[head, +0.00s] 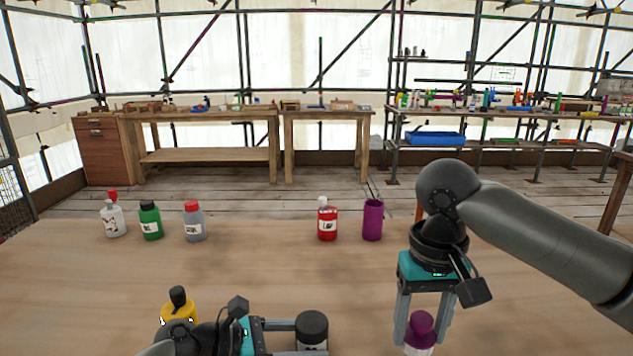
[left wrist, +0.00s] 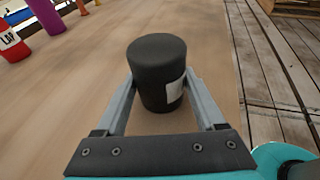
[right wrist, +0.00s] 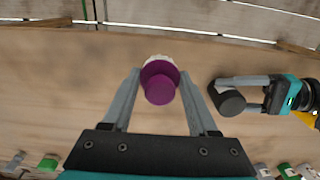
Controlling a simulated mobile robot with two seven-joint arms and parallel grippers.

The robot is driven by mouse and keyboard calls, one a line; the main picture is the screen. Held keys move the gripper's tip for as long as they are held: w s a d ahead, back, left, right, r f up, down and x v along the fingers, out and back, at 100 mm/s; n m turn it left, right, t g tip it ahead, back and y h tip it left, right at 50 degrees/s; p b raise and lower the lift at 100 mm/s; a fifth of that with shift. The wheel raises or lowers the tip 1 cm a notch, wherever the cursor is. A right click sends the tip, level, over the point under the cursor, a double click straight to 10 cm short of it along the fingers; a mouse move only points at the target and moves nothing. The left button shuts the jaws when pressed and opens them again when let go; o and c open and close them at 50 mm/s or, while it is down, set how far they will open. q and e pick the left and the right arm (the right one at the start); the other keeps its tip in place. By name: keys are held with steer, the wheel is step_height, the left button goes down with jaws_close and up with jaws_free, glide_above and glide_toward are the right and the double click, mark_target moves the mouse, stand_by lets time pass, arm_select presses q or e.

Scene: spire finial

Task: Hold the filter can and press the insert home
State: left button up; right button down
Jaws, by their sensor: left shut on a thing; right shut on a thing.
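The filter can (head: 312,328) is black with a pale label and stands upright near the front of the table. My left gripper (left wrist: 159,82) is shut around it from the left in the head view. The can (left wrist: 157,68) fills the space between its fingers. The insert (head: 421,328) has a purple knob and a white lower part. My right gripper (head: 424,325) points down and is shut on the insert, which also shows in the right wrist view (right wrist: 160,84). The insert is to the right of the can and apart from it. Its lower end is cut off in the head view.
A yellow bottle (head: 178,308) stands by my left arm. Farther back stand a white bottle (head: 112,218), a green bottle (head: 150,221), a grey bottle (head: 194,222), a red bottle (head: 327,221) and a purple cup (head: 373,220). The table between is clear. Workbenches line the back.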

mark_target(312, 322)
steer(key=w+a+r+n, duration=0.2)
steer(key=w+a, duration=0.2)
steer(key=a, duration=0.4)
steer(key=w+a+r+n, duration=0.1)
steer(key=w+a+r, duration=0.1)
steer(key=w+a, duration=0.35)
steer(key=shift+s+a+f, duration=0.3)
steer(key=shift+f, duration=0.7)
steer(key=shift+s+a+f, duration=0.25)
steer(key=shift+s+f, duration=0.05)
steer(key=shift+f, duration=0.7)
steer(key=shift+s+a+f, duration=0.3)
steer(key=shift+f, duration=0.7)
steer(key=shift+f, duration=0.2)
jaws_free()
stand_by(0.4)
step_height(312, 322, up, 7)
stand_by(1.0)
